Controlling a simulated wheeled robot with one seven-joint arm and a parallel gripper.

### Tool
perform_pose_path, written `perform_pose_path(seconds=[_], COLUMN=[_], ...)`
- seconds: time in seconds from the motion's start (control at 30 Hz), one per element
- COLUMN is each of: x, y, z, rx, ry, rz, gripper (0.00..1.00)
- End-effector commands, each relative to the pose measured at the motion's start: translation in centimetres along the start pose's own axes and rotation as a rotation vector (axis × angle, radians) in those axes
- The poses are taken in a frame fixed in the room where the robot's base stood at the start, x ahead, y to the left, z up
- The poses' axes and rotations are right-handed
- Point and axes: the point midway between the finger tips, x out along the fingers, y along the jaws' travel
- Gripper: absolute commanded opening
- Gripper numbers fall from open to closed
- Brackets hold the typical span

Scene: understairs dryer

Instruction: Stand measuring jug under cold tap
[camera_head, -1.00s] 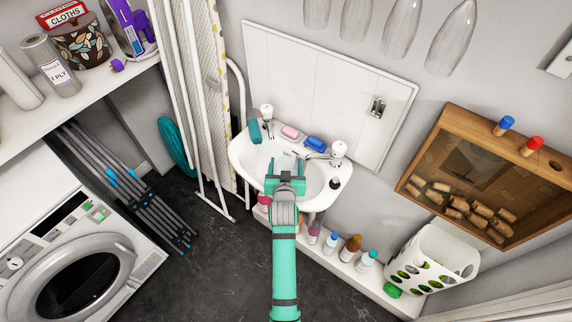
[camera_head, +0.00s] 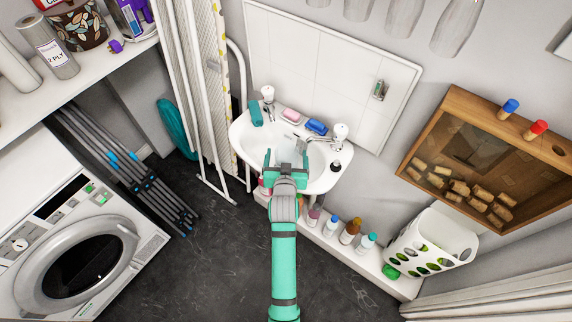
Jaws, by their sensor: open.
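The white basin (camera_head: 322,173) is fixed to the wall in the middle of the view. It has a white-topped tap at its left (camera_head: 267,96) and another tap at its right (camera_head: 339,134); I cannot tell which is cold. My gripper (camera_head: 286,166) is over the front part of the basin, its fingers apart and pointing toward the back wall. A small greyish shape shows by the right tap's spout, just beyond the right fingertip. My gripper hides part of the bowl.
A teal item (camera_head: 256,114), pink soap (camera_head: 291,115) and a blue sponge (camera_head: 316,127) lie along the basin's back rim. Several bottles stand on the low ledge (camera_head: 330,243) below. A wooden cabinet (camera_head: 480,165) juts out at right; a washing machine (camera_head: 75,250) stands left.

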Motion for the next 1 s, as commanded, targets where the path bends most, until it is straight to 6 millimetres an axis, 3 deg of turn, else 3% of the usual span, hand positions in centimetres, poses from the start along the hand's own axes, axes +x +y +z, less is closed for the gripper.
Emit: perform_pose_path(seconds=[0.2, 0.4, 1.0], x=[-4.3, -6.3, -6.8], y=[0.0, 0.0, 0.0], z=[-0.1, -0.3, -0.4], rx=[0.002, 0.003, 0.003], ry=[0.004, 0.006, 0.008], rz=[-0.001, -0.001, -0.001], gripper=[0.86, 0.86, 0.86])
